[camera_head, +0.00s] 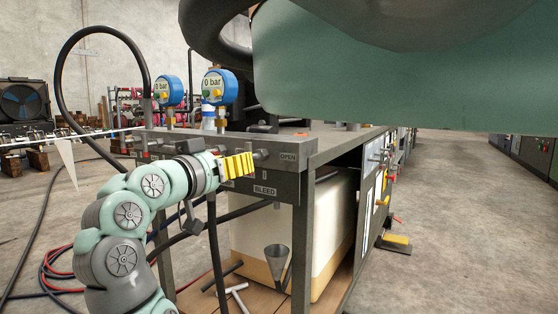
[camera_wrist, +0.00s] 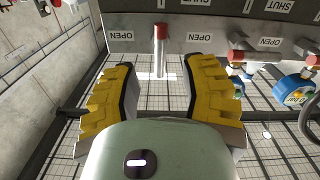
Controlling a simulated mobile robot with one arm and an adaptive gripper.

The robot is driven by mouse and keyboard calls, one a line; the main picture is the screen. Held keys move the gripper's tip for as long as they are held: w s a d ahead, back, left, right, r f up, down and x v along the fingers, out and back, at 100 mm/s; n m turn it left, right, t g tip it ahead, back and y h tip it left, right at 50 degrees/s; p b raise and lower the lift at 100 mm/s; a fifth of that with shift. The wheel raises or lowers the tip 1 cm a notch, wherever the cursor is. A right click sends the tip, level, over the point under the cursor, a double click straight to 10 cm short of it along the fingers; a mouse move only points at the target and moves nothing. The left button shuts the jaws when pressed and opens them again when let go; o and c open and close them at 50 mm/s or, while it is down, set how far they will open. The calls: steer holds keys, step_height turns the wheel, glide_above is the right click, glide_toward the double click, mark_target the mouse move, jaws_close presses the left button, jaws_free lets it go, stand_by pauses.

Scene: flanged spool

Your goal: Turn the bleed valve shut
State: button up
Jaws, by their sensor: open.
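My gripper (camera_head: 240,164) is in front of the dark bench panel, its yellow fingers close to the valve row. In the wrist view my gripper (camera_wrist: 160,68) is open, its two ribbed yellow fingers spread wide. A silver lever with a red end (camera_wrist: 160,50) stands in the gap between them, apparently untouched. A BLEED label (camera_head: 264,190) is on the panel below and right of my fingers, and an OPEN label (camera_head: 288,156) is to their right. The head view does not clearly show which valve the lever belongs to, as my fingers cover part of the panel.
Two blue gauges (camera_head: 220,87) reading 0 bar stand on the bench. More red-ended valve handles (camera_wrist: 238,58) and a blue gauge (camera_wrist: 294,91) are at the right in the wrist view. A pale tank (camera_head: 333,220) and a funnel (camera_head: 277,258) are below the bench top. Black hoses hang near my arm.

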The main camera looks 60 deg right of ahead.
steer(key=shift+s+a, duration=0.1)
steer(key=shift+a, duration=1.8)
